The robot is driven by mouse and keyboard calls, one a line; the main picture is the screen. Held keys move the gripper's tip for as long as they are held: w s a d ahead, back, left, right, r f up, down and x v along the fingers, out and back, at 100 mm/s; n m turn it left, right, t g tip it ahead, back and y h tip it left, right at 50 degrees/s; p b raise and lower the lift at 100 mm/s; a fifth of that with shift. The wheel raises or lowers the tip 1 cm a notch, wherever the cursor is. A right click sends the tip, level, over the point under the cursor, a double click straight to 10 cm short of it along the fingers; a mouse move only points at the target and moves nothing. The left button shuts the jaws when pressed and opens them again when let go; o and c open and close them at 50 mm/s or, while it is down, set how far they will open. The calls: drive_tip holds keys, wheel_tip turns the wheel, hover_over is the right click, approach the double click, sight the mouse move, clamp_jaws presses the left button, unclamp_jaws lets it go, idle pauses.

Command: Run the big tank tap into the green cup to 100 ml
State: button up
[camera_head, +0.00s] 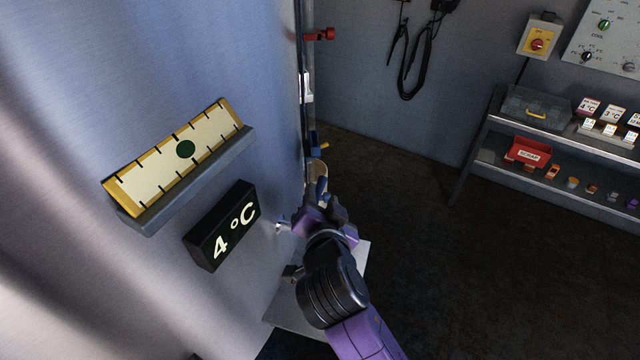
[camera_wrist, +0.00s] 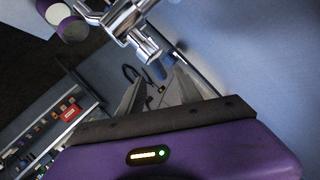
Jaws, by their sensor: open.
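The big tank (camera_head: 230,60) is the large brushed-metal wall on the left of the head view. A chrome tap (camera_wrist: 130,22) shows at the top of the wrist view, just beyond my fingers; a small chrome piece (camera_head: 282,226) shows at the tank wall in the head view. My gripper (camera_wrist: 160,88) is open, with a small blue part (camera_wrist: 158,71) near its fingertips. I cannot tell whether they touch. In the head view my gripper (camera_head: 319,196) is beside the tank and partly hides what is there. I cannot make out a green cup in either view.
A slanted gauge (camera_head: 175,158) and a "4 °C" display (camera_head: 222,226) stick out from the tank. A pale flat surface (camera_head: 300,312) lies below my arm. A shelf (camera_head: 560,122) with a red box (camera_head: 528,152) and small items stands at right. The dark floor between is clear.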

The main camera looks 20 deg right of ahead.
sight(320, 192)
drive_tip(key=shift+p+x, duration=0.5)
drive_tip(key=shift+x, duration=2.2)
clamp_jaws()
